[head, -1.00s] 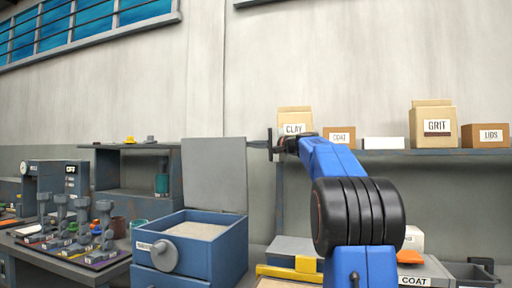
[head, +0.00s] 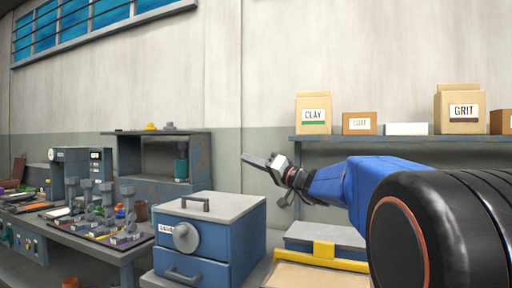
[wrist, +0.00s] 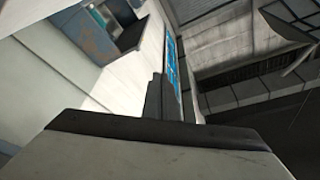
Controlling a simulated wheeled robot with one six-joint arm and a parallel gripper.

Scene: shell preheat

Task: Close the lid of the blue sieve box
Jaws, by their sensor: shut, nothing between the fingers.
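The blue sieve box (head: 210,245) stands at lower middle in the head view, with a round grey knob on its front and a drawer below. Its grey lid (head: 225,206) lies flat across the top, with a small handle, and hides the inside. My gripper (head: 257,161) is up and to the right of the box, above the lid and apart from it. It is shut and empty. In the wrist view the dark fingers (wrist: 165,105) show with nothing held. The box does not clearly show in the wrist view.
A workbench (head: 85,222) with several small grey devices is at left. A shelf (head: 400,140) with cartons is behind my arm. A yellow-edged bin (head: 325,258) stands right of the box. The air above the lid is free.

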